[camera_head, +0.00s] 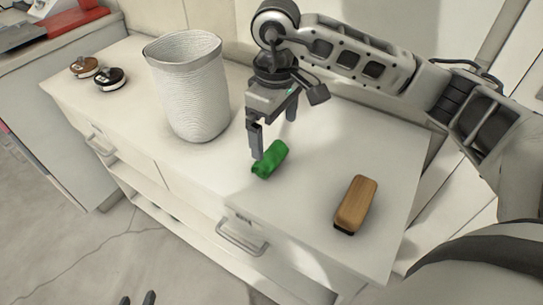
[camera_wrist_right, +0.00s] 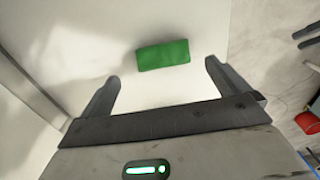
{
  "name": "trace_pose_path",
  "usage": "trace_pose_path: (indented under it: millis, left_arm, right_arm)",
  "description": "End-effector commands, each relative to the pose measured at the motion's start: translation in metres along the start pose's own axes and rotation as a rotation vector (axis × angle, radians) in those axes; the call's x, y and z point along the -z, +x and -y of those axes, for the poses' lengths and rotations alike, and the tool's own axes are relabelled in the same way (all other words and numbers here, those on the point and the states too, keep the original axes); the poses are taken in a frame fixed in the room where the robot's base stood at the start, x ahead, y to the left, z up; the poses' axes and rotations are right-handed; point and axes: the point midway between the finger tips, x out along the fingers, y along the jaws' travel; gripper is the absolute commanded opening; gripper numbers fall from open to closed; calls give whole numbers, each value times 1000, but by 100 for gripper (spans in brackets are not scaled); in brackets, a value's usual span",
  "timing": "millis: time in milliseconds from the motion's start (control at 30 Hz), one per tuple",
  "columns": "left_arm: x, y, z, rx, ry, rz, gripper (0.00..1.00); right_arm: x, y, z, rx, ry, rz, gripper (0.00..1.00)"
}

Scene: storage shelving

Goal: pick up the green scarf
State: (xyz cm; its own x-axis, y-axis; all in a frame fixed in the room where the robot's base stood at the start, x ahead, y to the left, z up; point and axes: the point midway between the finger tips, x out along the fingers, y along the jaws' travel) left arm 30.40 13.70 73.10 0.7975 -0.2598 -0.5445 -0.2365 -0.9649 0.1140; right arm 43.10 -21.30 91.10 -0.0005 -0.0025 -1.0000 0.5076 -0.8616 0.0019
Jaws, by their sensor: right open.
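The green scarf (camera_head: 271,160) lies as a small rolled bundle on the white cabinet top. It also shows in the right wrist view (camera_wrist_right: 163,55), just beyond the fingertips. My right gripper (camera_head: 274,130) is open and empty above the cabinet top, pointing down close to the scarf. In the right wrist view its two fingers (camera_wrist_right: 163,72) are spread apart, with the scarf ahead of the gap and not between them. My left gripper (camera_head: 137,299) shows only as two separated dark fingertips at the bottom edge, low over the floor and far from the scarf.
A white ribbed basket (camera_head: 190,86) stands left of my right gripper. A wooden-backed brush (camera_head: 356,204) lies to the right. Two small round lidded items, one brown (camera_head: 84,67) and one black (camera_head: 110,79), sit at the far left. The cabinet top around the scarf is clear.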

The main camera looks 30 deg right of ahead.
Motion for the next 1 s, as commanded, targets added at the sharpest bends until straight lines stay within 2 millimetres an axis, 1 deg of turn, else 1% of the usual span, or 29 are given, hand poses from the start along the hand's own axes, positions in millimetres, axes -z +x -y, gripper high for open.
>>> trace_pose_path:
  millis: [33, 100, 233, 367, 533, 600, 700, 900, 933, 967, 1000]
  left_arm:
    - [0, 0, 0, 1, 0, 2, 36]
    - [-2, 0, 0, 1, 1, 5, 36]
    - [-4, 1, 0, 2, 2, 11, 36]
    - [-2, -1, 0, 4, 4, 11, 36]
    - [1, -3, 1, 8, 12, 12, 36]
    - [2, -3, 1, 8, 14, 12, 36]
    - [2, -2, 1, 8, 15, 11, 36]
    - [2, -1, 1, 8, 16, 12, 36]
    - [1, -1, 1, 8, 16, 12, 36]
    - [1, -1, 1, 8, 16, 12, 36]
    - [1, -1, 1, 8, 16, 12, 36]
  right_arm:
    - [0, 9, 0, 2, 1, 4, 100]
    - [0, 18, 0, 2, 0, 2, 100]
    - [0, 25, 1, 2, 0, -1, 100]
    - [2, 36, 2, 4, 0, 2, 100]
    - [4, 63, 4, 5, 1, 2, 100]
    - [4, 71, 4, 4, 1, 1, 100]
    - [5, 77, 4, 3, 0, -1, 100]
    - [5, 78, 3, 2, 0, -2, 100]
    - [5, 78, 3, 2, 0, -2, 97]
    - [5, 77, 3, 2, 0, -2, 89]
    - [5, 77, 3, 2, 0, -2, 78]
